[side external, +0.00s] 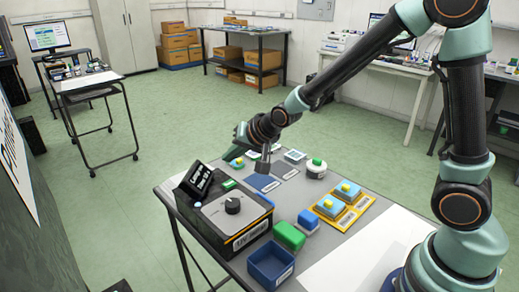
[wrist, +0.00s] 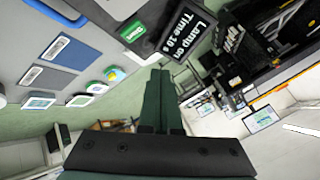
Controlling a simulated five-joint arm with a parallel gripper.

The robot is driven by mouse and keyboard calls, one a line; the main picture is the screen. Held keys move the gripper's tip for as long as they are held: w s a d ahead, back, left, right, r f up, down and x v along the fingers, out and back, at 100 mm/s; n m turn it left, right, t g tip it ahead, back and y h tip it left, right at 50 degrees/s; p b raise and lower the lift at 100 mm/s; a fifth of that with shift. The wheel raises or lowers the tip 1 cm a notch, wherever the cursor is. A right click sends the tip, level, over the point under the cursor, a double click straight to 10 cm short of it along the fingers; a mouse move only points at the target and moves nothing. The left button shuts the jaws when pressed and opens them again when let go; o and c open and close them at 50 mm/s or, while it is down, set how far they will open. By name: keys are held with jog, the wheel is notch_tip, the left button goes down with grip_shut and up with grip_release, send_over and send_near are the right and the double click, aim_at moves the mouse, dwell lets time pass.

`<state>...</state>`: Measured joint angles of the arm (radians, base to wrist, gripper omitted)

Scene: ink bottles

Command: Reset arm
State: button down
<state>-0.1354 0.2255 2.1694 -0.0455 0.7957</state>
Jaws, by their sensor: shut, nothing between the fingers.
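My gripper (side external: 239,134) is in the air above the far end of the grey table (side external: 350,238), pointing away to the left. In the wrist view its dark green fingers (wrist: 158,76) are together with nothing between them. On the table are a black and grey machine (side external: 225,212) with a knob and a tilted display (wrist: 186,36) reading "Lamp on". Two blue blocks with yellow tops (side external: 329,203) sit on yellow labelled pads. A round white piece with a green top (side external: 316,166) stands at the far right.
A green block (side external: 289,236), a blue block (side external: 308,220) and an open blue bin (side external: 271,266) stand near the front. A blue pad (side external: 262,183) lies beyond the machine. A white sheet (side external: 365,256) covers the front right. Open floor lies beyond the table.

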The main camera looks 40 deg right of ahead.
jog(key=s+d+r+n+g, duration=0.1)
jog(key=s+d+r+n, duration=0.1)
jog(key=s, duration=0.5)
jog(key=s+d+r+n+g, duration=0.1)
jog(key=s+d+r+n, duration=0.1)
jog(key=s, duration=0.4)
jog(key=s+d+r+n+g+h, duration=0.1)
jog(key=s+d+r+n, duration=0.1)
jog(key=s+r, duration=0.3)
jog(key=shift+s+d+r+n, duration=0.3)
jog(key=shift+s+n, duration=0.5)
jog(key=shift+s, duration=0.55)
dwell(4.8)
